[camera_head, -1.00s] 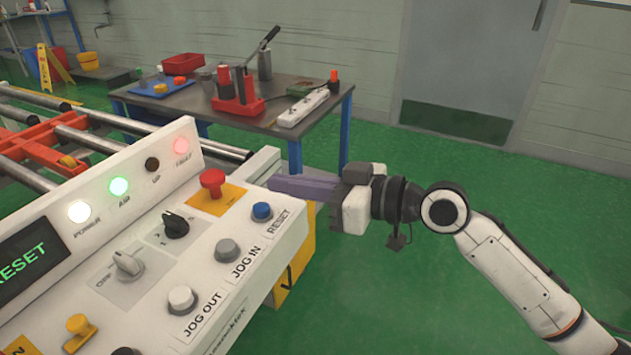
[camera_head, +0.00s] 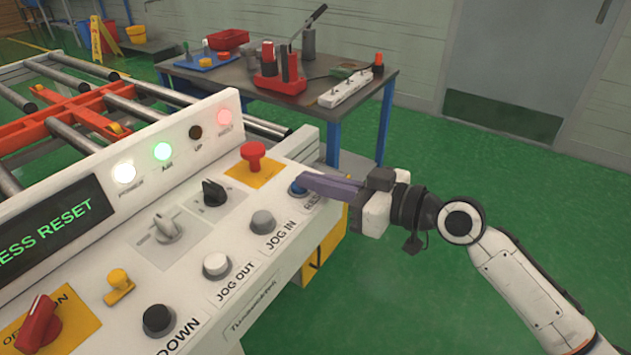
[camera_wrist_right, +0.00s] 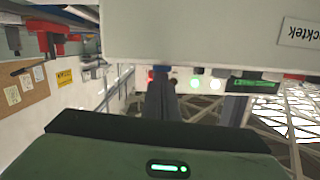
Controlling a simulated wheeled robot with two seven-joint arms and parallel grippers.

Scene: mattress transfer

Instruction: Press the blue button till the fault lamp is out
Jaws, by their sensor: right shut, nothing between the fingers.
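The blue button (camera_head: 297,188) is at the right end of the sloped white control panel, by the RESET label. My right gripper (camera_head: 306,181) is shut and empty. Its purple-grey fingertips cover part of the button in the head view; I cannot tell whether they press it. In the right wrist view the shut fingers (camera_wrist_right: 160,103) point at a small blue patch of the button (camera_wrist_right: 161,69). The fault lamp (camera_head: 224,117) glows red at the right end of the lamp row. The display (camera_head: 50,235) shows "ESS RESET" in green. My left gripper is not in view.
A red mushroom button (camera_head: 253,154) on a yellow plate stands left of the blue button. The grey JOG IN button (camera_head: 263,222) is in front. A grey workbench (camera_head: 235,83) with tools stands behind. Green floor is free to the right.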

